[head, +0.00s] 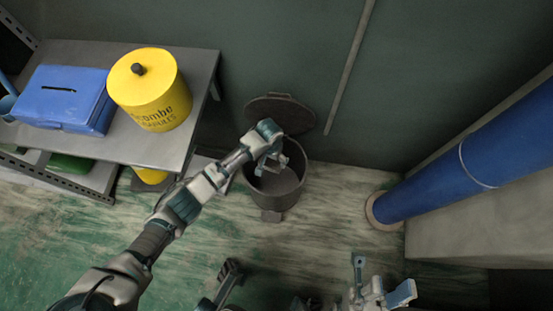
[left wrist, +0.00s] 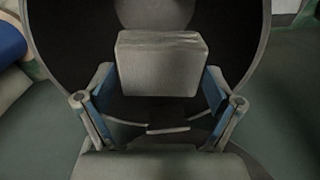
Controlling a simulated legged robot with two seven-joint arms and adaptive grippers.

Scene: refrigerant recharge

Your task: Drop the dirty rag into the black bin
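My left gripper (head: 270,164) is over the mouth of the black bin (head: 265,192), pointing down into it. In the left wrist view, its two blue-padded fingers (left wrist: 160,88) stand apart on either side of a grey, block-shaped thing (left wrist: 160,62) with a worn upper edge. This looks like the dirty rag, with the fingertips at its sides. The bin's dark inside (left wrist: 70,45) shows around it. In the head view, the rag cannot be made out clearly at the gripper. My right gripper (head: 382,280) is low at the bottom, its blue-padded fingers spread and empty.
The bin's round lid (head: 282,108) stands open behind it against the dark wall. A grey bench (head: 150,150) at the left carries a yellow canister (head: 150,95) and a blue box (head: 60,98). A thick blue pipe (head: 475,160) slopes at the right. The floor right of the bin is clear.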

